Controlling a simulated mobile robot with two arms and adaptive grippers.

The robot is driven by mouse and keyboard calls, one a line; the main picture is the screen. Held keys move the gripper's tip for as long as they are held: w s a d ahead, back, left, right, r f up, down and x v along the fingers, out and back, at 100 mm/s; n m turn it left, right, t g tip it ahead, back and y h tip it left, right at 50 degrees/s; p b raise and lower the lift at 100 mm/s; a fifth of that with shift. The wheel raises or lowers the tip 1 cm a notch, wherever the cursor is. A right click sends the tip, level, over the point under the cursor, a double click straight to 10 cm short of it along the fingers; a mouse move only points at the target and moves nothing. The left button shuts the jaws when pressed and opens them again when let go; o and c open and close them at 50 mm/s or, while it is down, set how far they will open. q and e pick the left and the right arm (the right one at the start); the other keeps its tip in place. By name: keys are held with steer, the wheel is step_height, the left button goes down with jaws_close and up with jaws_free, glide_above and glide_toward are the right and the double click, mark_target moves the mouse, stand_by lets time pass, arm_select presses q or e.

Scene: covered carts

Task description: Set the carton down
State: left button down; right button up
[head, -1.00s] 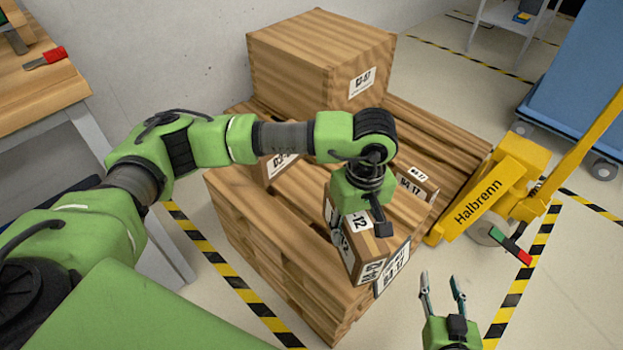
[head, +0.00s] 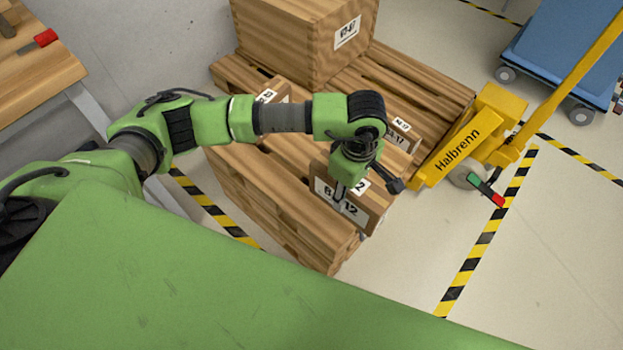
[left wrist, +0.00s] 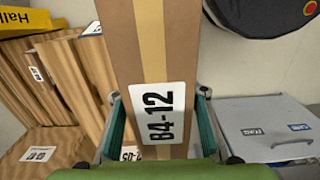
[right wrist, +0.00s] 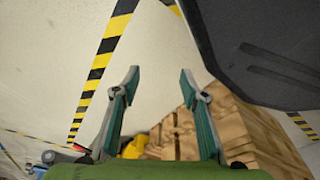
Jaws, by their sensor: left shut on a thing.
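The carton (head: 326,191), a brown box with a white label, is at the near right corner of the wooden pallet stack (head: 300,225). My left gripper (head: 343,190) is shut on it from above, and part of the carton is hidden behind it. In the left wrist view the carton (left wrist: 133,60), labelled B4-12 with a yellow tape strip, sits between the two fingers (left wrist: 158,122). I cannot tell whether its base touches the pallet. My right gripper (right wrist: 160,78) is open and empty in the right wrist view, and out of sight in the head view.
A large wooden crate (head: 290,45) stands at the back of the pallets. Smaller labelled cartons (head: 400,135) sit behind the held one. A yellow pallet jack (head: 465,140) is at the right, a blue cart (head: 565,50) beyond it. Striped floor tape (head: 490,230) borders clear floor.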

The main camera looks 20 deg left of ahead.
arm_select(q)
steer(key=a, duration=0.1)
steer(key=a+f, duration=0.1)
steer(key=w+a, duration=0.1)
steer(key=a, duration=0.1)
steer(key=shift+w+f, duration=0.1)
steer(key=shift+f, duration=0.3)
steer(key=a+f, duration=0.2)
steer(key=f, duration=0.1)
steer(key=w+a+f, duration=0.1)
steer(key=a+f, duration=0.2)
steer(key=shift+w+b, duration=0.2)
steer(key=shift+b, duration=0.1)
step_height(320, 180, down, 3)
steer(key=shift+f, duration=0.1)
arm_select(e)
steer(key=w+r, duration=0.2)
steer(key=shift+a+r, duration=0.15)
steer(key=shift+r, duration=0.15)
arm_select(q)
steer(key=shift+f+b, duration=0.1)
steer(key=shift+b, duration=0.2)
steer(key=c, duration=1.3)
jaws_free()
steer(key=shift+a, duration=0.1)
steer(key=shift+o, duration=0.3)
arm_select(e)
steer(key=shift+w+r, duration=0.2)
steer(key=shift+r, duration=0.1)
